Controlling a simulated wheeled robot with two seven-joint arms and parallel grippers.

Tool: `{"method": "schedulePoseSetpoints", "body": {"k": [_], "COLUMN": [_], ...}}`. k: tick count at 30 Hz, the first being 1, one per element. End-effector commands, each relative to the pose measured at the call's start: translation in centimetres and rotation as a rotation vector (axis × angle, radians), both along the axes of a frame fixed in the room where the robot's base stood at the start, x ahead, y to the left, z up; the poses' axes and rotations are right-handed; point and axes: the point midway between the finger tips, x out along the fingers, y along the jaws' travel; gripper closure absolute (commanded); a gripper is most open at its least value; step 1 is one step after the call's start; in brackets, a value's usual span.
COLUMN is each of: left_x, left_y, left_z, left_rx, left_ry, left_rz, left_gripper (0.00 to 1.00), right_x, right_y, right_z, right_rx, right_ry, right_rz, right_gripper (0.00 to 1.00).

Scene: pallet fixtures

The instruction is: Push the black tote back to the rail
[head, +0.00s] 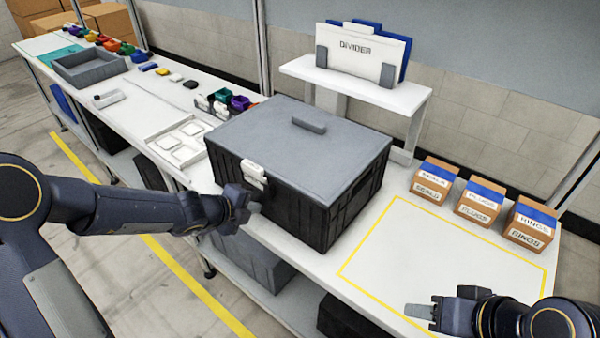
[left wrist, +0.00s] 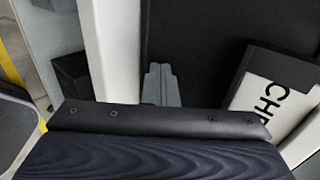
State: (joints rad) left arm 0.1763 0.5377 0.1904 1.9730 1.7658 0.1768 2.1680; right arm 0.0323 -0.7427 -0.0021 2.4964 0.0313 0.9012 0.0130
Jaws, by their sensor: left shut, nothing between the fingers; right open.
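The black tote (head: 345,215) stands upright on the white bench, with a grey lid (head: 300,150) and a white latch or tag on its front face. My left gripper (head: 252,207) is shut and empty, with its tips close to the tote's front face just below the white piece. In the left wrist view, the shut fingers (left wrist: 160,85) point at a black surface; I cannot tell whether they touch it. My right gripper (head: 420,311) is open and empty at the lower right, over the bench. The tote hides any rail behind it.
Three labelled cartons (head: 480,203) stand at the back right, beside a yellow-outlined empty area (head: 440,240). A white raised shelf (head: 355,85) with a divider sign is behind the tote. A white tray (head: 180,142) and small coloured bins (head: 240,102) lie left of it.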

Motion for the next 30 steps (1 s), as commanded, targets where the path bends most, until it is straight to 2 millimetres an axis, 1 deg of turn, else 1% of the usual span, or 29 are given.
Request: {"method": "schedulePoseSetpoints", "body": {"k": [30], "left_x": [4.9], "left_y": [-3.9], "left_z": [0.2], "left_rx": [-0.002], "left_ry": [-0.001], "left_rz": [-0.002], "left_gripper": [1.0], "right_x": [0.0], "right_y": [0.0], "right_z": [1.4], "right_rx": [0.0], "right_ry": [0.0], "right_rz": [0.0], "right_gripper": [0.57]}}
